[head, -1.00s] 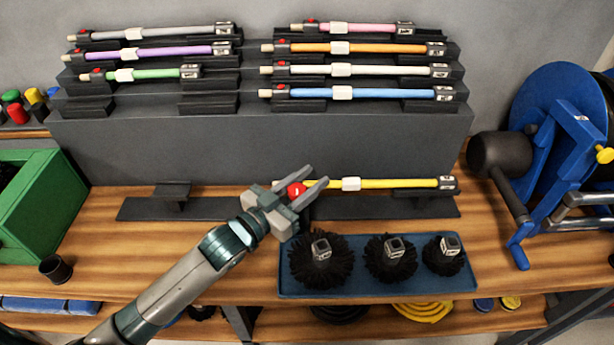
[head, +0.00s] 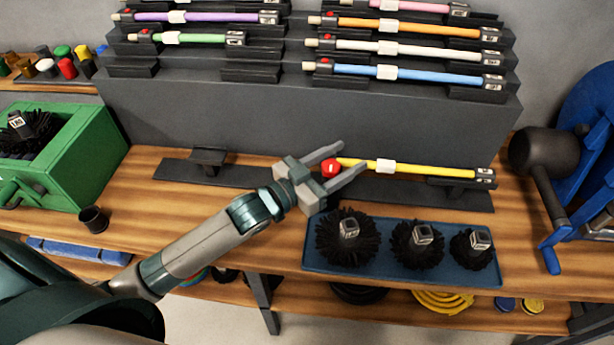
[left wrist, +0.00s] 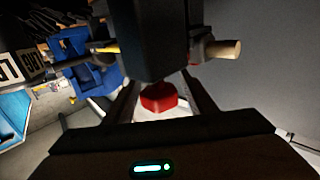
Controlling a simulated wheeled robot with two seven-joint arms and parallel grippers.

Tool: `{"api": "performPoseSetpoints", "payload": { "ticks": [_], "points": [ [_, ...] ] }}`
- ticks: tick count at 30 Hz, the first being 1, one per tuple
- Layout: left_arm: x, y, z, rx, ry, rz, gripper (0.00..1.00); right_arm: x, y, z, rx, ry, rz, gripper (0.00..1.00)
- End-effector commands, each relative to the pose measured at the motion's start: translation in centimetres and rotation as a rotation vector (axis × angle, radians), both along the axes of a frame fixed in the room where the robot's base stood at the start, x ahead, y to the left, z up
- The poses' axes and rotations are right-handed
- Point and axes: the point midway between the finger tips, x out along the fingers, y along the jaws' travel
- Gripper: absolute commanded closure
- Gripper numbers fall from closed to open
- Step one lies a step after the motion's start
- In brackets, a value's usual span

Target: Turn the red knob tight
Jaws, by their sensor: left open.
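The red knob (head: 331,168) sits at the left end of a yellow rod (head: 430,170) that lies level on a black stand (head: 400,194) on the wooden bench. My left gripper (head: 345,162) is open, with its two fingers on either side of the knob in the head view. In the left wrist view the red knob (left wrist: 158,97) shows between the fingers, and I see a gap beside it. I cannot tell whether either finger touches it. My right gripper is not in view.
A blue tray (head: 312,262) with three black brushes stands in front of the yellow rod. Stepped racks (head: 300,110) with several coloured rods rise behind. A green crate (head: 95,165) is at the left, and a blue reel frame (head: 590,170) at the right.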

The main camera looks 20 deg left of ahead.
Motion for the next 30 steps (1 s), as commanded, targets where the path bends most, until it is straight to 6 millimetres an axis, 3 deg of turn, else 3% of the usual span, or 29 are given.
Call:
{"api": "performPoseSetpoints", "payload": {
  "ticks": [7, 24, 30],
  "points": [
    [-2.4, 1.3, -0.2, 0.002, 0.001, -0.001, 0.49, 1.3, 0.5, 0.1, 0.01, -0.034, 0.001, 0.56],
    [-10.1, 5.7, -0.2, 0.001, 0.003, -0.001, 0.49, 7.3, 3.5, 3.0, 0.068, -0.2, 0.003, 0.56],
    [-12.4, 7.0, -0.2, 0.001, 0.002, -0.001, 0.49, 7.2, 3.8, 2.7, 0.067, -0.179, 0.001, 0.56]
  ]
}}
